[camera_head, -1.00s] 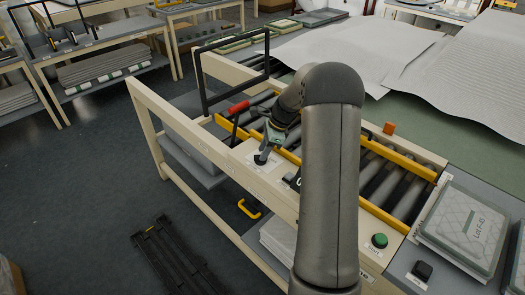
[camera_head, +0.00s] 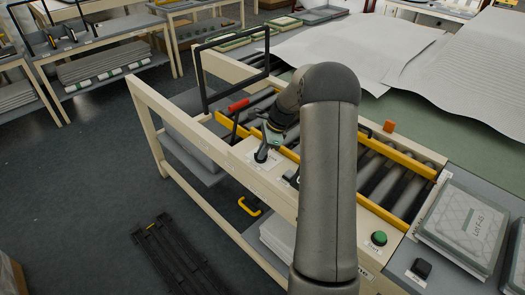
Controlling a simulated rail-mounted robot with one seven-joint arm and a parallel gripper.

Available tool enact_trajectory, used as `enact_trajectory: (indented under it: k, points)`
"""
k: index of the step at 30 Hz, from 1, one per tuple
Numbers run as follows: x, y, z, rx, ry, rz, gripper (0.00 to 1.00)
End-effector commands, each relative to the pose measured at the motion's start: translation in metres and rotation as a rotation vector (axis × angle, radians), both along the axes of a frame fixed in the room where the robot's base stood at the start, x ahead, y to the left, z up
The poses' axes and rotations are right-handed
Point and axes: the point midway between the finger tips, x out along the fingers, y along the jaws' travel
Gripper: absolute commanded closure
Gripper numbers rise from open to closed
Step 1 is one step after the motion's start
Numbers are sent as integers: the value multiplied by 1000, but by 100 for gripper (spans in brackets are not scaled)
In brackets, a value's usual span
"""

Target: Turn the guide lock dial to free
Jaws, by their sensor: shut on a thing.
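The black dial (camera_head: 261,157) sits on the cream control strip (camera_head: 246,157) along the near side of the roller table. My gripper (camera_head: 264,146) reaches down over it, its fingers shut on the dial. The dial's pointer and the small label print are too small to read.
A red-handled lever (camera_head: 238,105) stands close left of my gripper, near a black upright frame (camera_head: 203,75). Yellow guide rails (camera_head: 399,158) flank the rollers (camera_head: 385,183). A green button (camera_head: 379,238) and black knob (camera_head: 422,268) lie right of my arm.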

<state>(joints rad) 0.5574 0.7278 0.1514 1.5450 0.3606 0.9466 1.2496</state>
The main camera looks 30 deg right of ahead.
Motion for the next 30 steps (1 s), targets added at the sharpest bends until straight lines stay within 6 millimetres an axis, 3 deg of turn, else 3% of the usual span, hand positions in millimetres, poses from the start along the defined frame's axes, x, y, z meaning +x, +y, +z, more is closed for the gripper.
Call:
enact_trajectory:
  k: [8, 30]
  points:
    - [2, -1, 0, -2, 0, 159, 100]
    - [6, 0, 1, -3, -2, 855, 100]
